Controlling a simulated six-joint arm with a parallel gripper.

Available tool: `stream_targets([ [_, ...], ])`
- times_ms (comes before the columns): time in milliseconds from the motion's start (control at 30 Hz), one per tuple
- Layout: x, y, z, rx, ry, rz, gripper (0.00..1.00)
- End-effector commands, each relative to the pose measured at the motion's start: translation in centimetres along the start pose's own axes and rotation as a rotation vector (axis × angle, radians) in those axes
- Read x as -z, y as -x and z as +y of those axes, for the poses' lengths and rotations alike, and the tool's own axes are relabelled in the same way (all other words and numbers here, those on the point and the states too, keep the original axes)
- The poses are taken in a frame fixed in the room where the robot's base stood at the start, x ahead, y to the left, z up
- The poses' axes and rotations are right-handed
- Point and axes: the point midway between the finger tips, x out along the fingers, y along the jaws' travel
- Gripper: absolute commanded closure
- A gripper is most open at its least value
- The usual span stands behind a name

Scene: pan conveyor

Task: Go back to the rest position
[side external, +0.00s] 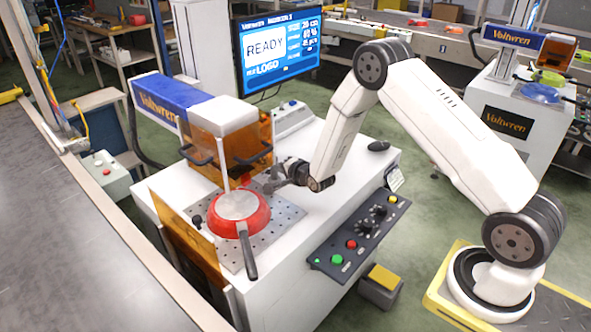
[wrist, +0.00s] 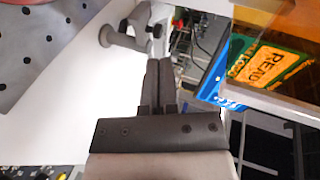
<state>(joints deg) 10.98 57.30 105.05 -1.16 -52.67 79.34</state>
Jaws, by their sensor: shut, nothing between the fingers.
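My gripper (side external: 284,172) is at the end of my bent arm, above the white machine top, just right of the red pan. In the wrist view its two dark fingers (wrist: 159,68) lie together, shut with nothing between them. A grey lever-like fitting (wrist: 125,38) shows just beyond the fingertips; I cannot tell whether they touch it. The red pan (side external: 258,218) lies bottom up on the perforated plate (side external: 287,218), under the front of the marking head. Its black handle (side external: 248,255) points toward the camera. The pan is not in the wrist view.
The Voltwren marking head (side external: 222,118) with its orange guard stands left of my gripper. A monitor (side external: 278,48) reading READY stands behind. A button panel (side external: 358,232) is on the machine's front. A conveyor (side external: 75,240) runs along the left. Space above the machine's right side is free.

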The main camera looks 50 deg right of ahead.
Motion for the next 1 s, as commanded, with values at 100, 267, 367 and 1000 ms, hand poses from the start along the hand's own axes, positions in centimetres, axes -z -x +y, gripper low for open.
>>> stream_targets([
  [100, -0.6, 1.4, -1.1, -0.064, 0.105, -0.027, 1.00],
  [267, -1.3, 3.4, -1.9, -0.151, 0.248, -0.071, 1.00],
  [367, -1.8, 4.9, -2.4, -0.202, 0.336, -0.106, 1.00],
  [1000, -4.8, 19.6, -3.0, -0.495, 0.980, -0.506, 1.00],
])
